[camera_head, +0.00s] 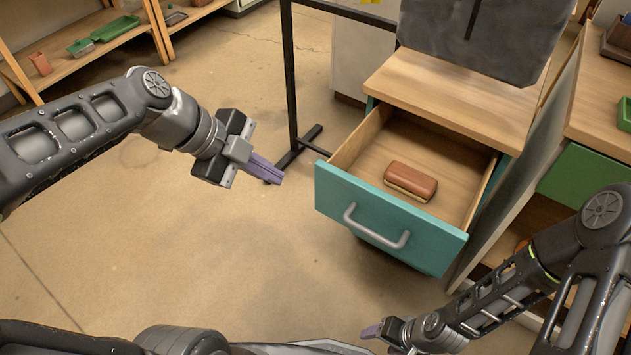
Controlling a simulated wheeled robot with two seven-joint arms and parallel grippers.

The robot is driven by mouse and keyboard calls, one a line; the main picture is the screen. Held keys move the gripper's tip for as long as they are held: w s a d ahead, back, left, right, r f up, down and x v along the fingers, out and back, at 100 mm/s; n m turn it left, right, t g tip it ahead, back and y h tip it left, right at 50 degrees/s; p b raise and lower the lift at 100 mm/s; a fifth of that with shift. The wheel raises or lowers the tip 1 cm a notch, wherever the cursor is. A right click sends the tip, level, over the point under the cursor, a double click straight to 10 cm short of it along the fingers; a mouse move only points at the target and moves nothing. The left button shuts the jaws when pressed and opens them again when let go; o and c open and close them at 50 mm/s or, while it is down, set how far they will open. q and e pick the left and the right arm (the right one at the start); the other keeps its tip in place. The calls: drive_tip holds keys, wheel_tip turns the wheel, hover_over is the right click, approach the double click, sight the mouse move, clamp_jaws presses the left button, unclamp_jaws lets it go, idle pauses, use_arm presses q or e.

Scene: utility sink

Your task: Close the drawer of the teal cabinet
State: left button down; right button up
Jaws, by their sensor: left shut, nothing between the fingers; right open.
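The teal cabinet (507,163) stands at centre right with a wooden top. Its drawer (385,222) is pulled far out toward me. The drawer has a teal front and a grey bar handle (374,229). A brown block with a pale lower layer (410,181) lies inside on the wooden drawer bottom. My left gripper (277,177) is shut and empty, to the left of the drawer front and apart from it. My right gripper (371,331) is low in the picture, in front of and below the drawer front, apart from it. Its fingers are small and partly hidden.
A dark metal stand (291,80) is left of the cabinet. A grey panel (475,38) rises above the cabinet top. A wooden bench with a green drawer (585,172) is on the right. Shelves (75,60) stand far left.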

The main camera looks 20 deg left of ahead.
use_arm(q)
drive_tip(key=shift+f, duration=0.1)
drive_tip(key=b, duration=0.1)
approach(331, 189)
wheel_tip(331, 189, down, 4)
drive_tip(key=d, duration=0.2)
drive_tip(key=shift+w+d+r, duration=0.15)
drive_tip(key=shift+w+r, duration=0.05)
drive_tip(key=shift+w, duration=0.55)
